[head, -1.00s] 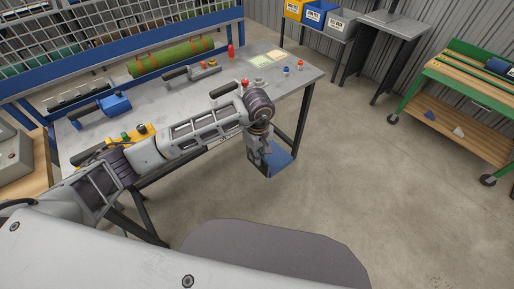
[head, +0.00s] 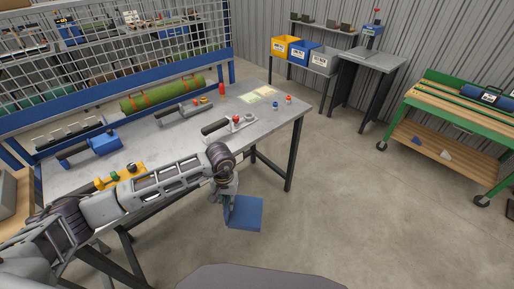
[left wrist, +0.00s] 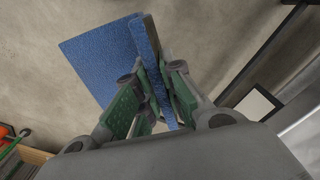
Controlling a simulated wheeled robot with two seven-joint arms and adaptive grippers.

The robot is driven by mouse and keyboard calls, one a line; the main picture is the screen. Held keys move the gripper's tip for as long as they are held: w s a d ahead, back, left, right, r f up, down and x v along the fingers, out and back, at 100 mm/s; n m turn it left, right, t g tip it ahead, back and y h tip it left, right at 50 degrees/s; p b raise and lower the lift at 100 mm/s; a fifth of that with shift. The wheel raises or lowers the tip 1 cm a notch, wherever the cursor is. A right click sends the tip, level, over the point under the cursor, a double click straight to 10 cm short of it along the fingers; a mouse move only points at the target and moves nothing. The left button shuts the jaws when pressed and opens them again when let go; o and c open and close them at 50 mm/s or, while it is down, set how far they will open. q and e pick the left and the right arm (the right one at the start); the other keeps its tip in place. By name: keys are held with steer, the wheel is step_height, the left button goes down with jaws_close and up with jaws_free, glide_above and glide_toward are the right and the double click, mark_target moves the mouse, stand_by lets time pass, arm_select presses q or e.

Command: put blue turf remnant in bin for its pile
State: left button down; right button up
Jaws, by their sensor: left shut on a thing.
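The blue turf remnant (head: 245,212) is a flat blue square piece held in my left gripper (head: 229,199), in front of the workbench and above the floor. In the left wrist view the remnant (left wrist: 103,62) sticks out beyond the fingers, and my left gripper (left wrist: 152,95) is shut on its edge. Three bins stand on a stand at the back: a yellow bin (head: 284,47), a blue bin (head: 303,54) and a grey bin (head: 323,61), each with a label too small to read. My right gripper is not in view.
The grey workbench (head: 180,143) carries a green turf roll (head: 163,95), hand tools and small coloured knobs. A grey side table (head: 372,60) stands right of the bins. A green cart (head: 455,105) is at the right. The concrete floor between is clear.

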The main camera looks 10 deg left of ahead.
arm_select(q)
steer(key=a, duration=0.4)
steer(key=shift+a+f, duration=0.35)
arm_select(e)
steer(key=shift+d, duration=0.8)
